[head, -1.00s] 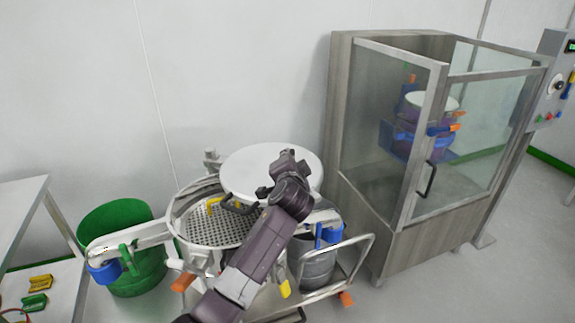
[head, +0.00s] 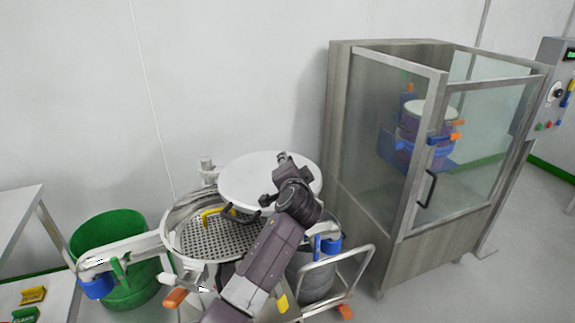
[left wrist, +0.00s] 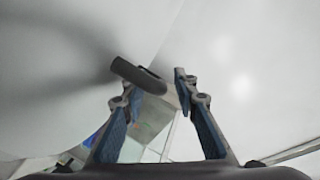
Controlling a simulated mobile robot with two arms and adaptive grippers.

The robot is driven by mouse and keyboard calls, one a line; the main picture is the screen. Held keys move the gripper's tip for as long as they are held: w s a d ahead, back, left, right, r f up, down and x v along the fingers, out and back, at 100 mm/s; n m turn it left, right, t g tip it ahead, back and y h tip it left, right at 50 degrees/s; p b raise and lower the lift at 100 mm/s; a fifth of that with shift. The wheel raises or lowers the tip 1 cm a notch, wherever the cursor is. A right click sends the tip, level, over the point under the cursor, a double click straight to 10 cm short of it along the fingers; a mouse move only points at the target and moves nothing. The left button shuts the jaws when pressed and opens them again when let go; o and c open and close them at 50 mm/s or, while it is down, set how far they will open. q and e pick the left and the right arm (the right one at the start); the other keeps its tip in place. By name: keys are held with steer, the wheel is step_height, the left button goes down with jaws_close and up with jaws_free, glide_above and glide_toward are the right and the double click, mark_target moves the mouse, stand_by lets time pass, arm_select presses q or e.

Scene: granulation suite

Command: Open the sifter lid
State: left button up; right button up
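The sifter's round basin with a perforated plate (head: 218,240) lies uncovered at lower centre in the head view. Its white round lid (head: 250,177) is swung off toward the back right, over the basin's right edge. The lid has a dark handle (head: 238,215) at its front edge. My left gripper (head: 275,188) is at the lid's right part. In the left wrist view its blue-padded fingers (left wrist: 155,97) are apart, with a dark bar (left wrist: 137,75) beyond the left finger and white surface around. I see nothing gripped. My right gripper is not in view.
A green bin (head: 118,268) and a white table (head: 28,215) stand on the left. A grey drum (head: 316,272) on a railed cart is right of the sifter. A glass-fronted cabinet (head: 385,180) stands at the right. A white wall is behind.

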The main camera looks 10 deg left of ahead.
arm_select(q)
steer(key=shift+s, duration=0.1)
steer(key=v, duration=1.1)
steer(key=shift+s+r, duration=0.2)
steer(key=shift+s, duration=0.15)
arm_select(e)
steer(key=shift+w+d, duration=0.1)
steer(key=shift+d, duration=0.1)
arm_select(q)
steer(key=shift+c, duration=0.4)
